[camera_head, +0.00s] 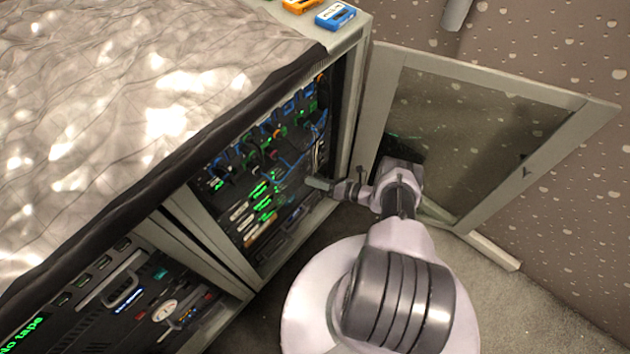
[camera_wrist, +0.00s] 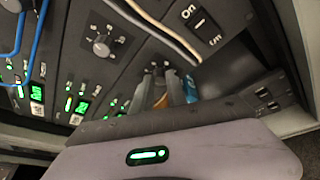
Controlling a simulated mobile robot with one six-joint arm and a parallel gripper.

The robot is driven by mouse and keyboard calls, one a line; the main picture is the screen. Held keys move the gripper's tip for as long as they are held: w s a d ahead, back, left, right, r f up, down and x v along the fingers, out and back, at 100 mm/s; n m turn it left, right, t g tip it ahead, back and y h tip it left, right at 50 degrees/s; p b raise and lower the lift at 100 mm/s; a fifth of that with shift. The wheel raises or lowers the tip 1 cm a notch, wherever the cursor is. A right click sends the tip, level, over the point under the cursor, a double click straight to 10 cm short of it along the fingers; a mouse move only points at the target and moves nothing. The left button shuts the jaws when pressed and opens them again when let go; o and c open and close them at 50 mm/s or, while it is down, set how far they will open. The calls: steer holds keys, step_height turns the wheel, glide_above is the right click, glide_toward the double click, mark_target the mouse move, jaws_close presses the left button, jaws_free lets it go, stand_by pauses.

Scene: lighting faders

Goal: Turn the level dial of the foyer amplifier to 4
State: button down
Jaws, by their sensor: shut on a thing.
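The rack of audio units stands in an open cabinet in the head view. My gripper (camera_head: 310,182) reaches in from the right to its front. In the wrist view my gripper's fingers (camera_wrist: 157,72) are closed at the panel, around what looks like a small dark knob that they mostly hide. I cannot read its pointer or scale. A grey dial (camera_wrist: 102,46) with white tick marks is in plain view to the upper left, apart from the fingers. I cannot read any label that tells which unit is the foyer amplifier.
The glass cabinet door (camera_head: 470,130) stands open to the right of my arm. An on/off rocker switch (camera_wrist: 199,21), cables (camera_wrist: 150,25) and green-lit displays (camera_wrist: 78,118) are close to the fingers. Another rack unit (camera_head: 130,300) is at lower left.

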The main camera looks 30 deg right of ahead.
steer(key=c, duration=1.3)
jaws_free()
steer(key=p+v, duration=0.2)
steer(key=v, duration=1.5)
steer(key=shift+s+p, duration=0.2)
steer(key=shift+p, duration=0.1)
